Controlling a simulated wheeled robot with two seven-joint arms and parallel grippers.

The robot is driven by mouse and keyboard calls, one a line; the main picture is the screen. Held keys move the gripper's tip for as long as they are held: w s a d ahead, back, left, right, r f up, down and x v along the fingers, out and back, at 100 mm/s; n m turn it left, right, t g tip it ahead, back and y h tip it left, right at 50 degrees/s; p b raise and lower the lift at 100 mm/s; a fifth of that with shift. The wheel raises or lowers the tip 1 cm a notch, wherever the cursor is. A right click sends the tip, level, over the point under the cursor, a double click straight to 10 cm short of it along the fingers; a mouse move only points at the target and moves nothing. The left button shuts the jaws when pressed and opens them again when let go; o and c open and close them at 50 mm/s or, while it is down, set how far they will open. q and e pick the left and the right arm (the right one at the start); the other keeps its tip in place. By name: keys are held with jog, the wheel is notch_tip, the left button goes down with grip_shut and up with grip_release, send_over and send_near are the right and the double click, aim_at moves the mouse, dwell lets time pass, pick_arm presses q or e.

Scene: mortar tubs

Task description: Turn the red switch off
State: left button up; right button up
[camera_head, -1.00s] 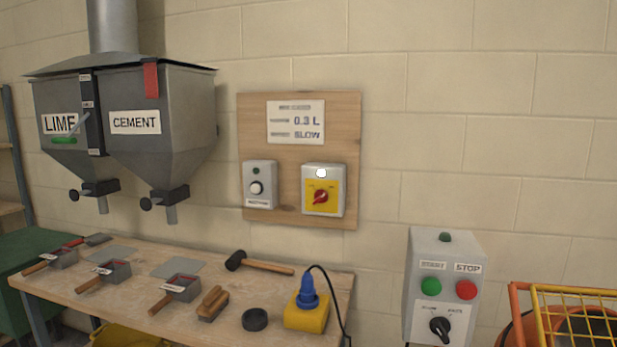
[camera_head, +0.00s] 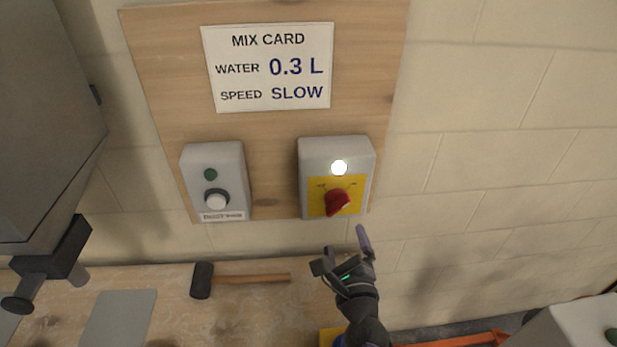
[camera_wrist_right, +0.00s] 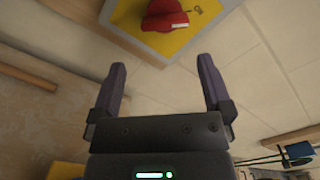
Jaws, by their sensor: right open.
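The red switch (camera_head: 337,202) is a rotary knob on a yellow plate, on a grey box (camera_head: 318,152) fixed to a wooden board. A white lamp (camera_head: 339,168) above the knob is lit. The knob's pointer is tilted; its exact setting is hard to read in the head view. My right gripper (camera_head: 343,246) is just below the box, open and empty, apart from the knob. In the right wrist view the red switch (camera_wrist_right: 165,17) is ahead, beyond the two spread fingers (camera_wrist_right: 162,85), with "ON" printed to its right. My left gripper is not in view.
A second grey box (camera_head: 228,160) with a green lamp and a white button is left of the switch. A mix card (camera_head: 268,67) hangs above. A mallet (camera_head: 245,279) lies on the workbench below. A grey hopper (camera_head: 45,130) stands at left. The wall at right is bare.

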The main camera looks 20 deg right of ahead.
aim_at(340, 210)
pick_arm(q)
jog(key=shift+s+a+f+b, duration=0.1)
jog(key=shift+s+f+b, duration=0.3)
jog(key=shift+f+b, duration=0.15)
pick_arm(e)
jog(key=shift+d+x, duration=0.15)
jog(key=shift+x, duration=2.2)
jog(key=shift+d+x, duration=0.1)
jog(key=shift+x, duration=2.2)
jog(key=shift+r, duration=0.15)
jog(key=shift+s, duration=0.1)
jog(key=c, duration=0.9)
